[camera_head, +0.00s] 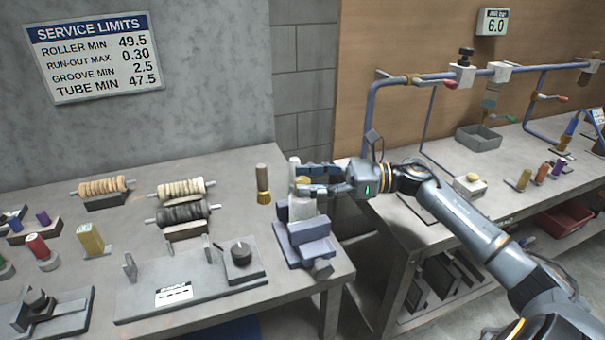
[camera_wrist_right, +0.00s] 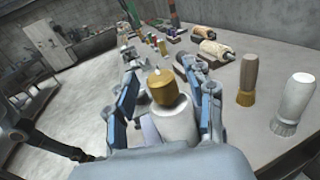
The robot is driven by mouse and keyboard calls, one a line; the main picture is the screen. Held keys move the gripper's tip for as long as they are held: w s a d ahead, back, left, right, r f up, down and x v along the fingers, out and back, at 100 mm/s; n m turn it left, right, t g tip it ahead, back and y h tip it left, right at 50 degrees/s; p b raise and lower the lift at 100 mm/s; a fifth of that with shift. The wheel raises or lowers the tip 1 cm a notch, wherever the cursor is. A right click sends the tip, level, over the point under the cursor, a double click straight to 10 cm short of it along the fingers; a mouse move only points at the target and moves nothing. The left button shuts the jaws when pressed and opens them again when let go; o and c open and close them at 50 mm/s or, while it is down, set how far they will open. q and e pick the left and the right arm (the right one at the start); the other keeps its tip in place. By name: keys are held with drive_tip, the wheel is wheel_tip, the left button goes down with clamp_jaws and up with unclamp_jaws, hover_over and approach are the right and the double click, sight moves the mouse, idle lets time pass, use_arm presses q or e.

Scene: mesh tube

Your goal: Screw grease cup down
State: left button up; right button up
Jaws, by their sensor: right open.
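The brass grease cup (camera_head: 302,181) sits on top of a pale cylindrical body (camera_head: 301,205) held in a blue-grey vise (camera_head: 304,243) at the table's right corner. In the right wrist view the cup (camera_wrist_right: 163,87) shows a small pale tip and sits on the white cylinder (camera_wrist_right: 174,122). My right gripper (camera_head: 300,180) reaches in from the right, its open fingers on either side of the cup. In the right wrist view a gap shows between cup and fingers (camera_wrist_right: 170,85). My left gripper is out of view.
A brass-bristled brush (camera_head: 263,184) stands left of the vise, and a white-handled brush (camera_wrist_right: 293,102) stands beside it. Rollers (camera_head: 183,213) rest on stands further left. A grey fixture with a black knob (camera_head: 239,252) lies in front. A second bench (camera_head: 450,222) stands right.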

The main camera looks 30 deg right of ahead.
drive_tip(key=shift+w+a, duration=0.35)
drive_tip(key=shift+a, duration=0.25)
clamp_jaws()
drive_tip(key=shift+m+t, duration=0.3)
drive_tip(key=shift+t, duration=0.1)
